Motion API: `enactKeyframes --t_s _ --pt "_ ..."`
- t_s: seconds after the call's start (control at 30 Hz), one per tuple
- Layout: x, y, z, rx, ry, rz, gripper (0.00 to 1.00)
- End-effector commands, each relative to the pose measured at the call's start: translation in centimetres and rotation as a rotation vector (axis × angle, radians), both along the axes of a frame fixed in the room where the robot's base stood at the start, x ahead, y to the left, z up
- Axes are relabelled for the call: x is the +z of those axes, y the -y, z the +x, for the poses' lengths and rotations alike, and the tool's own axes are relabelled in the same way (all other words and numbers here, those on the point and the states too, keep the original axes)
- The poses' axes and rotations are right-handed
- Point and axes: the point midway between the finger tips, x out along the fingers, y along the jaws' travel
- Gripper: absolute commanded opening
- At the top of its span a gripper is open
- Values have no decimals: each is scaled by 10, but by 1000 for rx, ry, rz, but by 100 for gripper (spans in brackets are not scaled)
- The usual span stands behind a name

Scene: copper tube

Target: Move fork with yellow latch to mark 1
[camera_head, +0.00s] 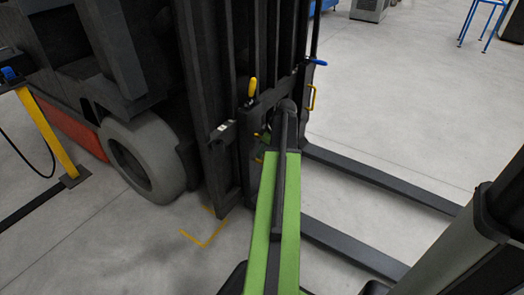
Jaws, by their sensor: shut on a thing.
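The fork with the yellow latch (252,88) is the nearer of two forks on the dark forklift carriage. Its latch stands upright, and its dark tine (350,248) runs low to the right. My green arm reaches to this fork. My gripper (264,143) is at the fork's upright part, mostly hidden behind my arm, and shut on its yellow handle, of which only small bits show. A small white mark (222,127) is on the carriage bar left of the yellow latch; its number is too small to read.
The other fork (385,182), with a blue latch (320,62) and yellow handle (312,97), is behind. The mast (205,90) and front wheel (143,155) stand left. A yellow post (48,135) is far left. Open floor lies at right.

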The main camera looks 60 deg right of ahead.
Motion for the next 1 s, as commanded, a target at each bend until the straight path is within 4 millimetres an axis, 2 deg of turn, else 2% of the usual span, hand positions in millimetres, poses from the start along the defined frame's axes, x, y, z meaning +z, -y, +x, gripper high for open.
enactKeyframes --t_s 0.87,1.0 --pt "0 -1 1 1 0 1 0" --pt "0 5 1 1 0 1 0"
